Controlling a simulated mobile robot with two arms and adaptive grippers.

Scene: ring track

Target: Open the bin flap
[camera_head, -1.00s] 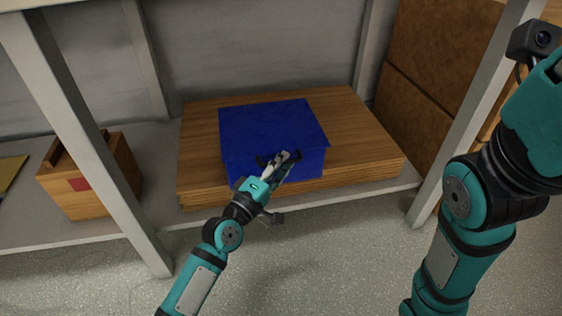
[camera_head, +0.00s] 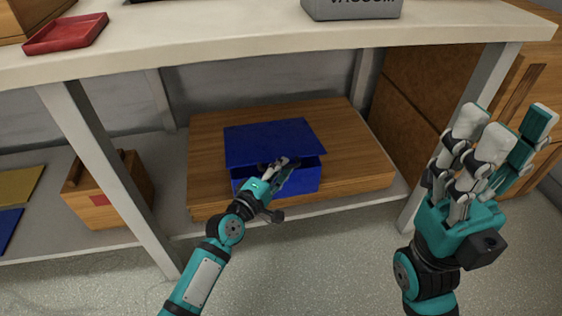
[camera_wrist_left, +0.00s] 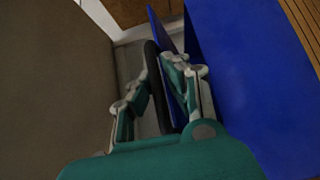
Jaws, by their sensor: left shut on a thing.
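A blue bin (camera_head: 300,182) sits on stacked wooden boards on the low shelf. Its blue flap (camera_head: 270,142) is tilted up at the front, and a dark gap shows between flap and bin. My left gripper (camera_head: 281,165) is shut on the flap's front edge. In the left wrist view, the left gripper's fingers (camera_wrist_left: 165,85) pinch the thin flap (camera_wrist_left: 175,105), with the bin wall (camera_wrist_left: 245,80) to the right. My right gripper (camera_head: 495,140) is raised at the right, fingers up, spread and empty, away from the bin.
A pale worktop (camera_head: 230,55) runs above the shelf, carrying a red tray (camera_head: 66,33) and a grey vacuum box (camera_head: 350,8). Table legs stand left (camera_head: 105,170) and right (camera_head: 440,145) of the bin. A wooden box (camera_head: 108,195) stands at the left.

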